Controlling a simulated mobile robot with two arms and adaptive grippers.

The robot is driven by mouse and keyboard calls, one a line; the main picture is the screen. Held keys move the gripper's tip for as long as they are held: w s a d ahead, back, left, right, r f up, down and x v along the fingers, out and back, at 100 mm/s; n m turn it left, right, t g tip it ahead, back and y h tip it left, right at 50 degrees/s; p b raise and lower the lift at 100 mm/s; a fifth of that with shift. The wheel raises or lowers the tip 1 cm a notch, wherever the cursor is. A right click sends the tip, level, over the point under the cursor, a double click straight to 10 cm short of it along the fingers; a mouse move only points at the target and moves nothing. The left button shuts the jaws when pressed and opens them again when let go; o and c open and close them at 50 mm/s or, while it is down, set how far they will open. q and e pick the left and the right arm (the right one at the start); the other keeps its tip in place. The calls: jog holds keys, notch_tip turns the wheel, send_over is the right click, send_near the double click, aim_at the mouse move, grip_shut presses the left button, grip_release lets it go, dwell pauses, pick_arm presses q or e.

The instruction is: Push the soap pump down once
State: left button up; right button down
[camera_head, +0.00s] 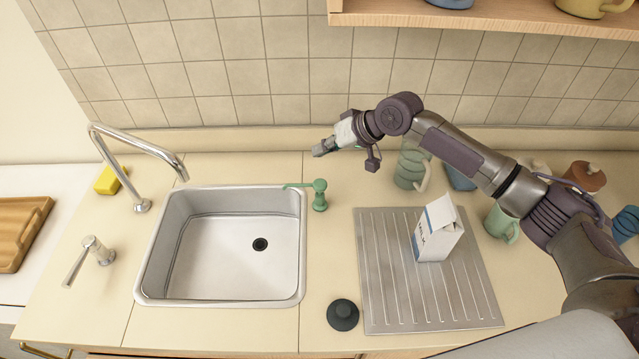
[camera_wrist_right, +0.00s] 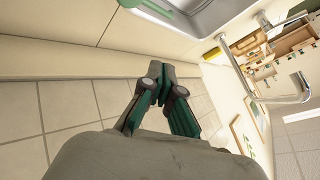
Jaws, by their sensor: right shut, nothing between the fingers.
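The soap pump (camera_head: 319,194) is green and stands upright on the counter at the right rim of the sink, its thin spout pointing left over the basin. My right gripper (camera_head: 322,149) is shut and empty. In the head view it shows above and slightly behind the pump, with a visible gap between them. My left gripper is not in view.
The steel sink (camera_head: 150,275) has a tall faucet (camera_head: 142,205) at its left. A milk carton (camera_head: 438,232) stands on the ribbed drainboard (camera_head: 385,300). A black stopper (camera_head: 342,314) lies in front. A shelf (camera_head: 480,20) hangs above.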

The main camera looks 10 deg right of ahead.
aim_at(322, 183)
notch_tip(322, 183, down, 3)
jog(key=shift+s+r+b, duration=0.15)
jog(key=shift+r+b, duration=0.05)
jog(key=shift+b, duration=0.9)
notch_tip(322, 183, down, 4)
jog(key=b, duration=0.3)
jog(key=shift+f, duration=0.45)
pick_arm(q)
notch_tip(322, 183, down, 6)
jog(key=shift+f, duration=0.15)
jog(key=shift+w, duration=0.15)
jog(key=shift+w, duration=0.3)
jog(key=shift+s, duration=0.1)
pick_arm(e)
jog(key=shift+f, duration=0.2)
jog(key=shift+f, duration=0.3)
